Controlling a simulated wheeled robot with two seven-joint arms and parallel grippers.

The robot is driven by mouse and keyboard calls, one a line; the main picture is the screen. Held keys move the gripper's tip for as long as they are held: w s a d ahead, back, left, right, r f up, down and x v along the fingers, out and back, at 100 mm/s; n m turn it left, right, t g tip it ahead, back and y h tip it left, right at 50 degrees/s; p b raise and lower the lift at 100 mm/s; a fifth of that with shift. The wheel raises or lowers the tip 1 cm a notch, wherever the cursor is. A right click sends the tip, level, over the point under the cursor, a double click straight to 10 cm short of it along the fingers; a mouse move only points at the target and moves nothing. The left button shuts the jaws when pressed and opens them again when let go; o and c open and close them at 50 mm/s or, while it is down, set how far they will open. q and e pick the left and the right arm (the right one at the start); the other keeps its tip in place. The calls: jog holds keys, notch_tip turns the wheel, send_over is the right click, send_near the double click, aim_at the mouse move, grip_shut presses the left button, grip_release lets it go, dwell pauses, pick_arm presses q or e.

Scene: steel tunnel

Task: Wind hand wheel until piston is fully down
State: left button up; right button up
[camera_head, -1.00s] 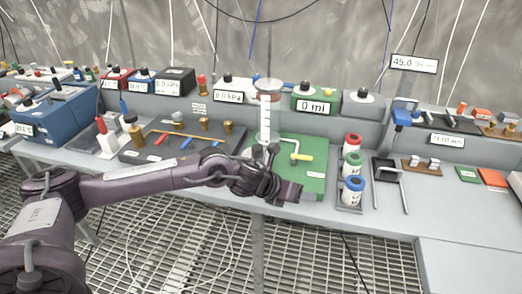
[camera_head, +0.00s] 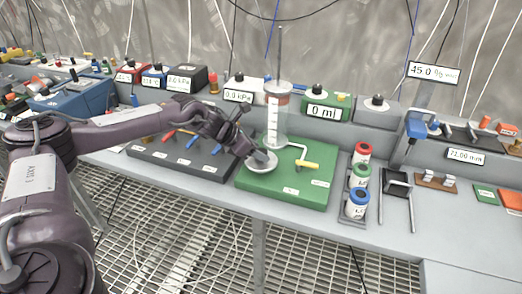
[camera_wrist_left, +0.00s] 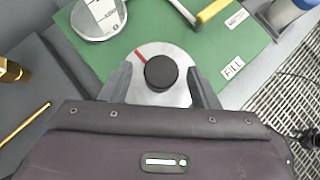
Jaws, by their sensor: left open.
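The hand wheel (camera_head: 262,161) is a silver disc on the front left of the green board (camera_head: 290,187). In the left wrist view the hand wheel (camera_wrist_left: 146,58) shows a red mark and a black central knob (camera_wrist_left: 161,73). My left gripper (camera_head: 254,154) is open at the wheel, and its fingers (camera_wrist_left: 161,84) lie on either side of the knob. I cannot tell whether they touch it. The clear graduated cylinder (camera_head: 275,127) stands upright behind the wheel, with a brownish piston (camera_head: 277,98) near its top and a rod above. My right gripper is out of view.
A green box (camera_head: 322,106) reads 0 ml. A yellow-handled lever (camera_head: 307,165) sits right of the cylinder. Capped bottles (camera_head: 358,178) stand at the board's right, a dark valve panel (camera_head: 180,155) at its left. The bench edge and grated floor lie in front.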

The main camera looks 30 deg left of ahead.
pick_arm(q)
jog(key=shift+w+d+f, duration=0.35)
jog(key=shift+w+f, duration=0.05)
jog(key=shift+w, duration=0.05)
jog(key=shift+w+d+f, duration=0.1)
jog(key=shift+w+f, duration=0.05)
jog(key=shift+w, duration=0.05)
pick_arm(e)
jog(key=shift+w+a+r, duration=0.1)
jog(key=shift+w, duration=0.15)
pick_arm(q)
jog(key=c, duration=1)
jog(key=shift+o, duration=0.2)
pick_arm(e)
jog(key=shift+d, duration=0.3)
